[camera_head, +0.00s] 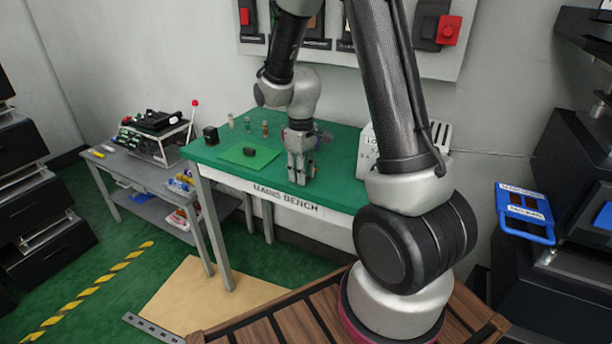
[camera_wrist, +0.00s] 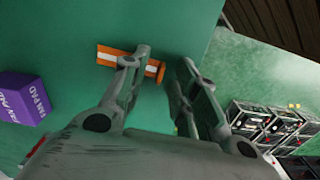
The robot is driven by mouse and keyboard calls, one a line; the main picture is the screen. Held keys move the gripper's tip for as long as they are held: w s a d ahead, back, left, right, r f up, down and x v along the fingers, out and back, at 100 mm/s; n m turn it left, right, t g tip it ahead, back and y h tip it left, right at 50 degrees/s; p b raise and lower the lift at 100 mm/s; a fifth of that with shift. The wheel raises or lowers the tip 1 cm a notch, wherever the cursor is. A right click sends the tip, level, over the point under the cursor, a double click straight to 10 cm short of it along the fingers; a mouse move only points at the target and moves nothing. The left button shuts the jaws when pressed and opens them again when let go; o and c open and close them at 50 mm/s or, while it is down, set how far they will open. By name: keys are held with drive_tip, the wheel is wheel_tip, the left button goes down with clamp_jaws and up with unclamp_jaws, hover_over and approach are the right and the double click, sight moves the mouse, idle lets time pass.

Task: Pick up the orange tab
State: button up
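The orange tab (camera_wrist: 112,56) shows in the wrist view as a flat orange strip with a white stripe, lying on the green bench top. My gripper (camera_wrist: 168,66) is open, with a gap between its fingers. The left finger crosses in front of the tab and hides part of it; the tab's orange right end shows in the gap. The right finger is apart from it. Whether the fingertips touch the tab or the bench, I cannot tell. In the head view my gripper (camera_head: 301,178) points down over the bench near its front edge; the tab cannot be made out there.
A purple block (camera_wrist: 20,98) lies left of the tab. The green bench (camera_head: 222,143) also bears a mat (camera_head: 236,160) with a dark piece, a black box (camera_head: 210,135) and several small cylinders. A wall panel (camera_head: 345,58) rises behind.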

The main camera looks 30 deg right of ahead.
clamp_jaws()
idle(0.3)
